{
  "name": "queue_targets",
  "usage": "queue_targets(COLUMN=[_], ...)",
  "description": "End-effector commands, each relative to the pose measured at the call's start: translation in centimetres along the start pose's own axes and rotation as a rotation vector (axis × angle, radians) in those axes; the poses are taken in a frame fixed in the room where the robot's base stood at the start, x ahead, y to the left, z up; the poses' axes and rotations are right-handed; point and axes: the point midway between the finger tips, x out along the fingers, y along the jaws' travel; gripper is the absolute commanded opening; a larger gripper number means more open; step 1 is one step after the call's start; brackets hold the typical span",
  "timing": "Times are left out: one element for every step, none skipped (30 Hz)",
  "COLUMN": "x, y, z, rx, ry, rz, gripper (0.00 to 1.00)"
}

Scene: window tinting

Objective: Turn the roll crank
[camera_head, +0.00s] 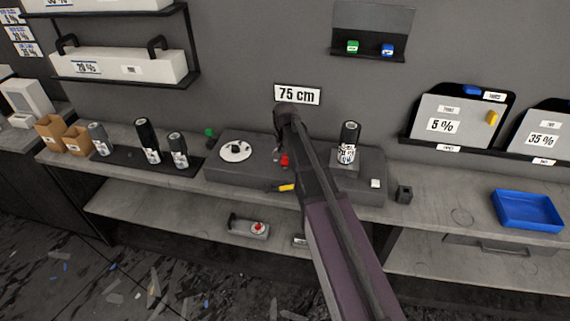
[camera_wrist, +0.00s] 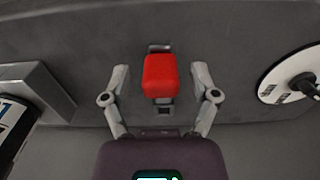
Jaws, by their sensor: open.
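A red block-shaped part (camera_wrist: 160,77) sits on the front of the grey machine, between the two fingers of my gripper (camera_wrist: 161,72) in the wrist view. It looks like a handle, but I cannot tell for sure that it is the crank. The fingers are spread, with a gap on each side of the red part. In the head view the red part (camera_head: 285,161) shows beside my arm, which hides most of the gripper. A white dial (camera_wrist: 290,75) with a dark knob lies to the right in the wrist view. It is on the left of the machine (camera_head: 225,172) in the head view.
A labelled roll (camera_head: 348,145) stands upright on the machine's right side. A yellow-tipped part (camera_head: 287,187) sticks out at its front. Several dark rolls stand on a mat (camera_head: 188,168) at left. A blue tray (camera_head: 528,211) lies far right. The bench right of the small black block (camera_head: 404,193) is mostly clear.

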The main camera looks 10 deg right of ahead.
Motion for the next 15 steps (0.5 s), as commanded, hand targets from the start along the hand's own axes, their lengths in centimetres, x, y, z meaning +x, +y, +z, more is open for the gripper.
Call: queue_targets(x=[0.41, 0.49, 0.56, 0.61, 0.64, 0.66, 0.67, 0.67, 0.66, 0.66, 0.65, 0.64, 0.64, 0.63, 0.63], y=[0.0, 0.0, 0.0, 0.0, 0.0, 0.0, 0.0, 0.0, 0.0, 0.0, 0.0, 0.0, 0.0, 0.0, 0.0], z=[0.0, 0.0, 0.0, 0.0, 0.0, 0.0, 0.0, 0.0, 0.0, 0.0, 0.0, 0.0, 0.0, 0.0, 0.0], rx=[0.0, 0.0, 0.0, 0.0, 0.0, 0.0, 0.0, 0.0, 0.0, 0.0, 0.0, 0.0, 0.0, 0.0, 0.0], ry=[0.0, 0.0, 0.0, 0.0, 0.0, 0.0, 0.0, 0.0, 0.0, 0.0, 0.0, 0.0, 0.0, 0.0, 0.0], rz=[0.0, 0.0, 0.0, 0.0, 0.0, 0.0, 0.0, 0.0, 0.0, 0.0, 0.0, 0.0, 0.0, 0.0, 0.0], gripper=[0.77, 0.77, 0.77, 0.77, 0.77, 0.77, 0.77, 0.77, 0.77, 0.77, 0.77, 0.77, 0.77, 0.77, 0.77])
